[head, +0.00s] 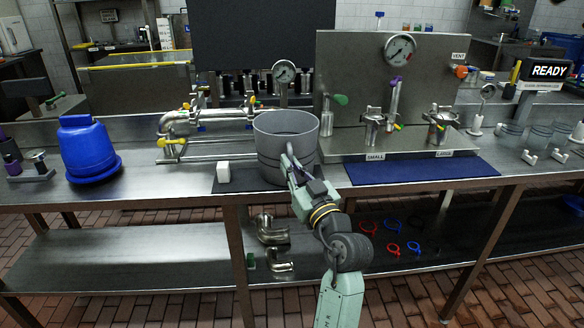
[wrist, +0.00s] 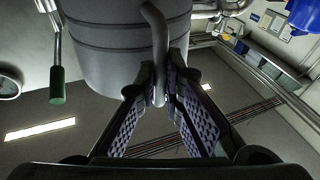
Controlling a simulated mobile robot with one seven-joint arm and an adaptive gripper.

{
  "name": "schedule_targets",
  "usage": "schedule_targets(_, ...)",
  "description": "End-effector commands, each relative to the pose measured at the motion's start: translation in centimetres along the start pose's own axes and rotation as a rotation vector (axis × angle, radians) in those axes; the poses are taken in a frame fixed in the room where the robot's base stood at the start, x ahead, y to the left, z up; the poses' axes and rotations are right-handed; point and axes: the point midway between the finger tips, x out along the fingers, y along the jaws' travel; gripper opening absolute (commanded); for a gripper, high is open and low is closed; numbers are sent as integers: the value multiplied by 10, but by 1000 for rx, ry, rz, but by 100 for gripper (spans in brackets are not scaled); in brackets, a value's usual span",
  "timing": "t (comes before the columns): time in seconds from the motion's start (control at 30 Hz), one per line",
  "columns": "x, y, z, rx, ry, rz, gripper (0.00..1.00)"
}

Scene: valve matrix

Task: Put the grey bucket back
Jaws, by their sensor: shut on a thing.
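The grey bucket (head: 275,140) is upright over the black mat (head: 232,178) on the steel bench, with its open top facing up. I cannot tell whether its base touches the mat. My gripper (head: 291,160) is at the bucket's near side. In the wrist view the bucket (wrist: 105,55) fills the upper middle, and its curved grey handle (wrist: 157,35) runs down between the two patterned fingers of my gripper (wrist: 160,85). The fingers are shut on this handle. My arm hides part of the bucket's lower right side in the head view.
A white block (head: 223,172) stands close left of the bucket. A blue bucket (head: 88,150) is farther left. Steel pipework (head: 185,125) stands behind. The gauge panel (head: 345,75) and blue mat (head: 420,170) are to the right. Bare bench lies between the blue bucket and black mat.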

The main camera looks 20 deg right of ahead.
Motion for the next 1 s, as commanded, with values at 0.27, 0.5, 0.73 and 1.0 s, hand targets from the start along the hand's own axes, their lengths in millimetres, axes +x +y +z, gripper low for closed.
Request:
schedule_targets(0.27, -1, 0, 2, 1, 0, 0, 18)
schedule_targets(0.5, -1, 0, 3, 1, 0, 0, 29)
schedule_targets(0.73, -1, 0, 2, 0, 0, 0, 29)
schedule_targets(1.0, -34, 1, 2, 1, -1, 3, 29)
